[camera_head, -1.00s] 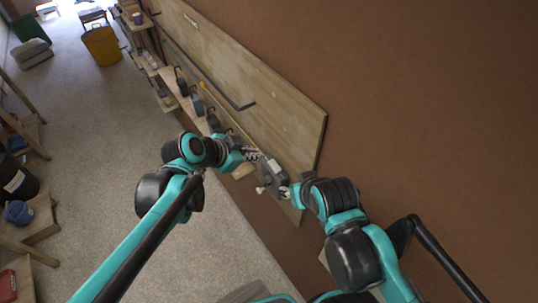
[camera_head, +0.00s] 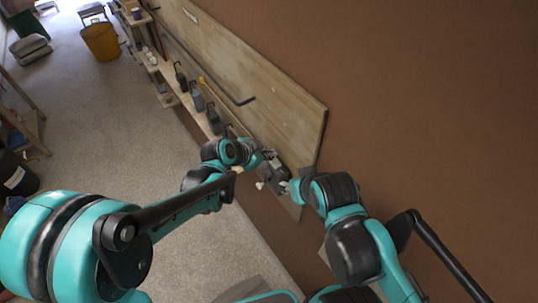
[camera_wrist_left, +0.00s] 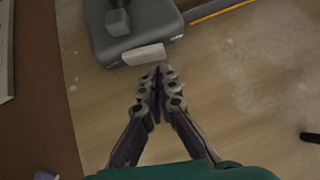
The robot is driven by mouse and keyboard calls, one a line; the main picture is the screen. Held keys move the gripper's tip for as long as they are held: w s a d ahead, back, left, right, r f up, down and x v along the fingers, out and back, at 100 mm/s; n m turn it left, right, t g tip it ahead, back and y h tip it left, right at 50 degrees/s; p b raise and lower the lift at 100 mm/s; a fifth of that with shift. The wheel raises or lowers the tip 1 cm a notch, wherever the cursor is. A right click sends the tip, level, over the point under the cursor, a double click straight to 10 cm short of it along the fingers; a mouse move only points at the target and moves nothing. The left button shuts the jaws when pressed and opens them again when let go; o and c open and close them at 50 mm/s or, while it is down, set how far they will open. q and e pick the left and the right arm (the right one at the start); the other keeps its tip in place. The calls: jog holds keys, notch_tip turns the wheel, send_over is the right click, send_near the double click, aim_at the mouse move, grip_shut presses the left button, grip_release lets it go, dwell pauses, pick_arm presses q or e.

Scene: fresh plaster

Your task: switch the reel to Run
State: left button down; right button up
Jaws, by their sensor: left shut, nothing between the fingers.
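The reel (camera_head: 275,173) is a dark grey unit on the near end of the wooden board. No Run marking is readable. My left gripper (camera_head: 267,157) is at the reel; in the wrist view its fingertips (camera_wrist_left: 158,78) are together and empty, just below the pale tab, contact unclear. My right gripper (camera_head: 290,187) is at the reel's near side; its fingers are too small to judge.
The wooden board (camera_head: 285,115) runs along the brown wall, with a black bar (camera_head: 235,98) and a yellow line (camera_wrist_left: 222,11) leading to the reel. Several dark tools (camera_head: 197,100) hang beside it. A yellow bucket (camera_head: 101,41) stands far off.

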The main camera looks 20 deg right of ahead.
pick_arm(q)
jog(key=shift+w+f, duration=0.15)
jog(key=shift+f, duration=0.4)
jog(key=shift+w+a+f+n+g+b, duration=0.1)
jog(key=shift+w+f+n+g+b, duration=0.1)
jog(key=shift+f+b, duration=0.25)
jog(key=shift+w+a+f+n+g+b, duration=0.1)
jog(key=shift+f+g+b, duration=0.1)
jog(key=shift+b, duration=0.3)
jog(key=shift+s+r+p, duration=0.2)
jog(key=shift+r+p, duration=0.05)
jog(key=shift+p, duration=0.05)
jog(key=shift+s+d, duration=0.1)
jog(key=shift+s, duration=0.1)
